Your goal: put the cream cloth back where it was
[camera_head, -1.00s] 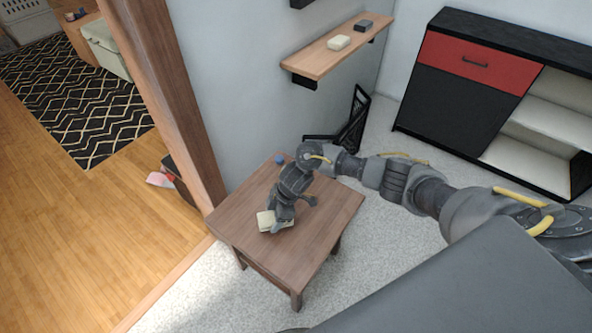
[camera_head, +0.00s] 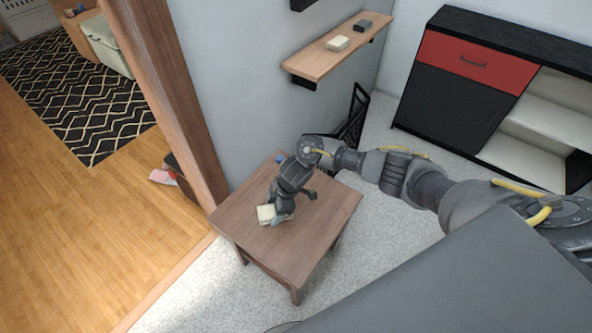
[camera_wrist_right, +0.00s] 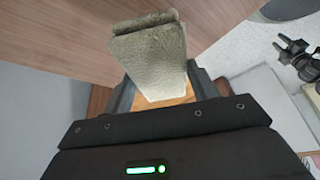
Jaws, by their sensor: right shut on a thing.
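The cream cloth (camera_head: 266,214), a small folded pad, shows at the left side of my right gripper (camera_head: 279,215), over the small brown wooden table (camera_head: 318,204). In the right wrist view the folded cloth (camera_wrist_right: 150,60) sits between the two fingers of my right gripper (camera_wrist_right: 162,88), which are shut on it. The cloth's far end sticks out past the fingers towards the wood surface. I cannot tell whether the cloth touches the tabletop. The gripper hides part of it in the head view. My left gripper is not in view.
A small blue object (camera_head: 280,158) lies at the table's back edge. A wall shelf (camera_head: 318,62) holds a cream block (camera_head: 337,43) and a dark block (camera_head: 363,26). A black and red cabinet (camera_head: 462,93) stands right. A wooden post (camera_head: 168,95) rises beside the table.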

